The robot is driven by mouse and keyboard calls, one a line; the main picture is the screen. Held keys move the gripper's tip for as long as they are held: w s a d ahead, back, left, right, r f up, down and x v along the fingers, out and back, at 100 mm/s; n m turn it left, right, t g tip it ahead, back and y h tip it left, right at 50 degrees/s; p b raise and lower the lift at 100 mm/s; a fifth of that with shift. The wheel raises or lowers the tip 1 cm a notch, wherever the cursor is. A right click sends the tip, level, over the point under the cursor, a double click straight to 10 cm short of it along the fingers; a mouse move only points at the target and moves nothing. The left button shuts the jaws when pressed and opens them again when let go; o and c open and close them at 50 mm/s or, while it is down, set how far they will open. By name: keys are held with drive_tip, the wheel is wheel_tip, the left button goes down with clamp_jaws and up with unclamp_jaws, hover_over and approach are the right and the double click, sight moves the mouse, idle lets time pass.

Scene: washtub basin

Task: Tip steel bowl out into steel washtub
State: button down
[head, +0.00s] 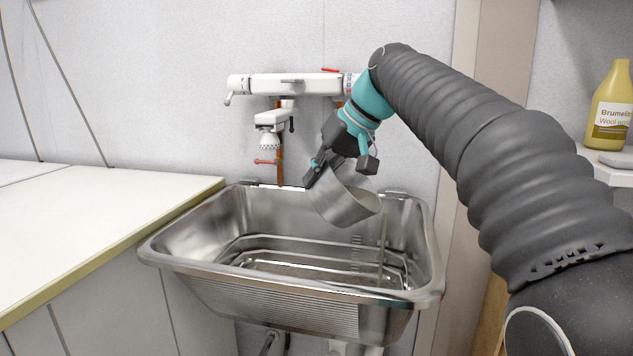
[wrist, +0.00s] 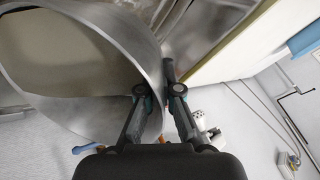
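The steel bowl (head: 338,200) hangs above the steel washtub (head: 160,252), tilted steeply with its mouth toward the lower right. My gripper (head: 314,172) is shut on the bowl's wall at its upper left side. In the wrist view the bowl (wrist: 85,45) fills the left side, and my gripper (wrist: 158,88) has one finger inside the bowl and one outside, with the wall between them.
A white tap unit (head: 290,84) is on the wall behind the washtub, with a shower head (head: 270,142) and copper pipes close to my gripper. A white counter (head: 80,215) adjoins at left. A yellow wool-wash bottle (head: 609,108) stands on a shelf at right.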

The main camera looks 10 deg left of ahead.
drive_tip(key=shift+d+r+y+b, duration=0.55)
drive_tip(key=shift+y+b, duration=0.35)
drive_tip(key=shift+b, duration=0.55)
